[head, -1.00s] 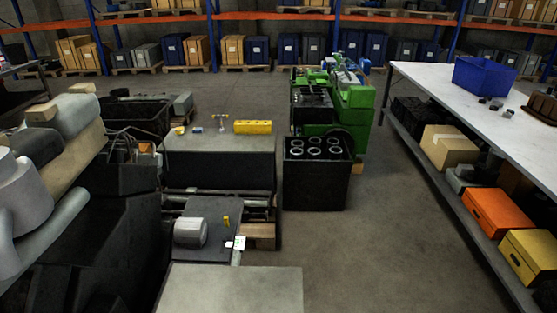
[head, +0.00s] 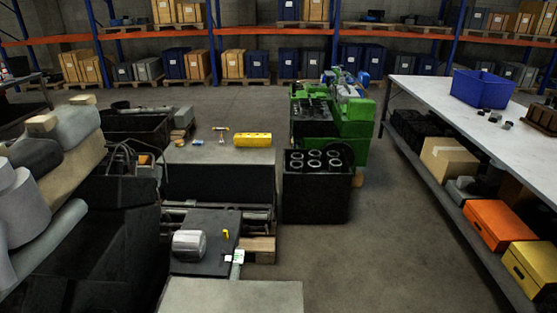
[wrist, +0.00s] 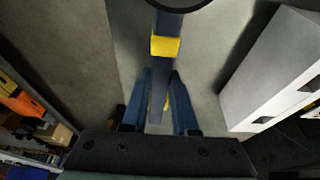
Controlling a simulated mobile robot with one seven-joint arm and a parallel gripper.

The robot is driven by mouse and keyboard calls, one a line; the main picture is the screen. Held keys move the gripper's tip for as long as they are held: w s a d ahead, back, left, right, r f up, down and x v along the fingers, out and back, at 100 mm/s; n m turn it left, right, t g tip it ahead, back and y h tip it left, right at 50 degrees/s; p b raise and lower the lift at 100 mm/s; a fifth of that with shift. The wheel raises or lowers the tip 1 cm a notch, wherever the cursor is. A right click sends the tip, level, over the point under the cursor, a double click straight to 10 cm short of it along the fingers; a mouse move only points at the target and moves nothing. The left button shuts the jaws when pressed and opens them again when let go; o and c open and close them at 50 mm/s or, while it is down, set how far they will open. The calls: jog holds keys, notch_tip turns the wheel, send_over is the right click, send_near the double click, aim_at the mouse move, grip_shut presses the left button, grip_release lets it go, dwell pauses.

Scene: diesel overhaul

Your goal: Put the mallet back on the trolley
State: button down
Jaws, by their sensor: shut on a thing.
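My gripper (wrist: 161,85) shows in the wrist view, with two blue fingers closed around a dark bar with a yellow band (wrist: 165,46). I take this bar to be the mallet. A dark round edge is cut off at the top of that view, so I cannot tell its whole shape. I cannot make out my gripper or the held mallet surely in the head view. A grey-topped dark unit (head: 215,152), perhaps the trolley, stands left of centre in the head view; small tools (head: 221,133) and a yellow block (head: 253,140) lie on it.
A dark crate of ringed cylinders (head: 317,190) stands before a green machine (head: 340,125). A long bench (head: 440,105) with a blue bin (head: 482,88) runs along the right. A grey cylinder (head: 189,244) lies on a dark plate in front. Floor between crate and bench is clear.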

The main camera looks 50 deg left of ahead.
jog(key=shift+f, duration=0.35)
jog(key=c, duration=0.6)
grip_release()
jog(key=shift+r, duration=0.1)
jog(key=b+v, duration=0.1)
jog(key=v, duration=1.2)
